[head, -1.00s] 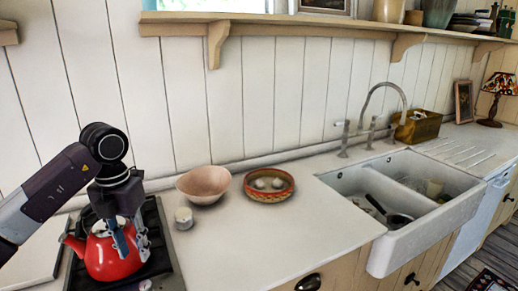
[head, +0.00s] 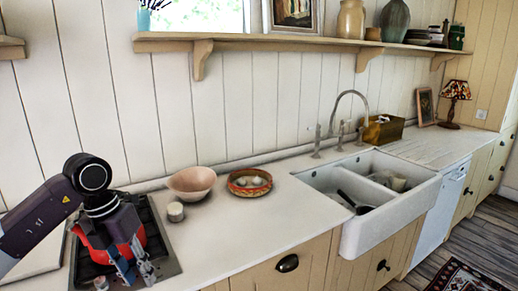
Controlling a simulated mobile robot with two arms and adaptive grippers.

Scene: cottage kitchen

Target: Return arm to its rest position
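My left arm comes in from the left, and my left gripper (head: 138,273) points down over the stove at lower left. Its two fingers are apart with nothing seen between them. The red kettle (head: 88,238) stands on the dark stove (head: 165,262) behind the gripper, which hides much of it. Whether the gripper touches the kettle cannot be told. My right gripper is not in view.
A small white jar (head: 175,212), a pink bowl (head: 192,182) and a patterned dish (head: 250,183) with pale round things stand right of the stove. The counter (head: 240,232) in front is clear. A double sink (head: 385,210) with a pan lies further right.

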